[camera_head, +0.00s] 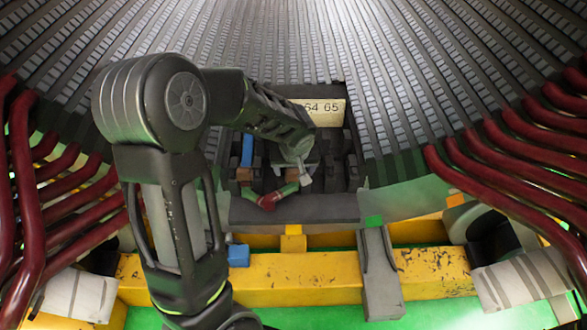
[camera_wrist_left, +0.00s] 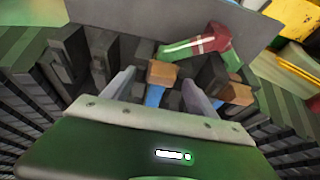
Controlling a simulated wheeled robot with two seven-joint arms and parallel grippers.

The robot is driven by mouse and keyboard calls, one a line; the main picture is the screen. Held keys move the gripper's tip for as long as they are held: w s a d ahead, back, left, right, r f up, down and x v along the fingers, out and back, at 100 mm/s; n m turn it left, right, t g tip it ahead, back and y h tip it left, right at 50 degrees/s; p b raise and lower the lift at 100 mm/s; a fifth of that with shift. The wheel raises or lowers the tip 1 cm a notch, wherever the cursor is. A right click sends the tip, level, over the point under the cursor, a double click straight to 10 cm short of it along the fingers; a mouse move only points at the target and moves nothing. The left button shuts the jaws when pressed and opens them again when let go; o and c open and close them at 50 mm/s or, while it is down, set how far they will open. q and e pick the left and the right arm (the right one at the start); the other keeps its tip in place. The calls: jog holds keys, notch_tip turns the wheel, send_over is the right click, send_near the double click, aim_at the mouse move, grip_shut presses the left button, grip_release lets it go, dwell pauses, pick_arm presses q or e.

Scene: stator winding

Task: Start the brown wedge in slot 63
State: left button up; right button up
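A brown wedge (camera_wrist_left: 162,73) sits at the end of a blue strip (camera_wrist_left: 155,96) and lies between my left gripper's fingers in the left wrist view. It shows partly under the gripper in the head view (camera_head: 291,174). My left gripper (camera_wrist_left: 158,84) is open, with one finger on each side of this wedge and a small gap visible; contact is hard to judge. In the head view the gripper (camera_head: 304,176) is over the slot ends below a plate reading "64 65" (camera_head: 322,112). No number 63 is readable. My right gripper is not in view.
A second brown wedge (camera_head: 245,174) with a blue strip (camera_head: 247,150) sits to the left. Dark red coil bars (camera_head: 500,165) rise on both sides. A yellow beam (camera_head: 300,277) runs below.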

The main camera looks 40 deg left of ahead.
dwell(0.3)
pick_arm(q)
jog(key=p+v, duration=0.1)
jog(key=v, duration=0.6)
jog(key=shift+s+r, duration=0.2)
jog(key=shift+r, duration=0.15)
